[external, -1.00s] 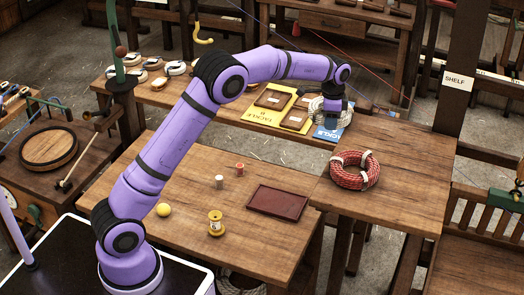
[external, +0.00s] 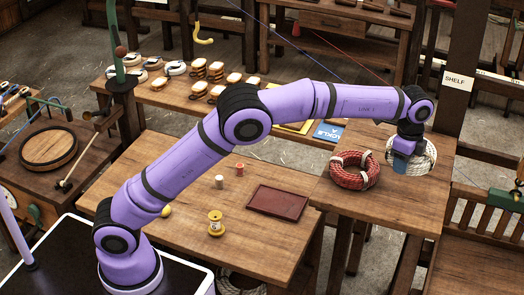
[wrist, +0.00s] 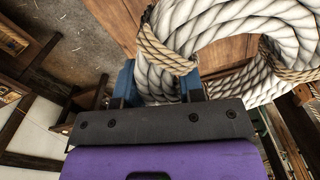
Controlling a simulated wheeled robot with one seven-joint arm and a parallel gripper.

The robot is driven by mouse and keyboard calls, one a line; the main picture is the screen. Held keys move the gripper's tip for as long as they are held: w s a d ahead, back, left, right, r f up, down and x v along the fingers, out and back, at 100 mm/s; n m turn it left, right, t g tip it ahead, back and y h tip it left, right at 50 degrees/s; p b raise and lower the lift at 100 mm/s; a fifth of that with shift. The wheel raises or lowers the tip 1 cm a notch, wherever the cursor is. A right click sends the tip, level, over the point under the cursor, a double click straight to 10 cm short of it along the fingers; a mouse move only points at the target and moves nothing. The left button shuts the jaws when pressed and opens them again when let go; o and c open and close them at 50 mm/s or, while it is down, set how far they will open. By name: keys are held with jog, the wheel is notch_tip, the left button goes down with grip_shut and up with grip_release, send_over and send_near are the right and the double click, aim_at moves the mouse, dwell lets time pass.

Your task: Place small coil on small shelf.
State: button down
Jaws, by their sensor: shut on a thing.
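A white rope coil (external: 420,160) with tan bindings is in my gripper (external: 406,160). In the wrist view, the blue fingers (wrist: 160,84) are shut around one side of the coil (wrist: 225,35), beside a tan binding. The coil is over the right part of a small wooden table (external: 385,205), near the post with the SHELF sign (external: 455,81). I cannot tell whether it touches the wood. My wrist and gripper hide part of the coil in the external view.
A red rope coil (external: 355,171) lies on the same table, just left of the white coil. The table's front is clear. A lower bench holds a dark red tray (external: 278,202) and a yellow spool (external: 215,224). A slatted bench (external: 490,222) stands at the right.

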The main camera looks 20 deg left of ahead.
aim_at(396, 199)
jog(key=shift+s+d+f, duration=0.15)
jog(key=shift+s+f, duration=0.1)
jog(key=shift+f, duration=4.65)
jog(key=c, duration=0.7)
grip_release()
jog(key=shift+f, duration=0.15)
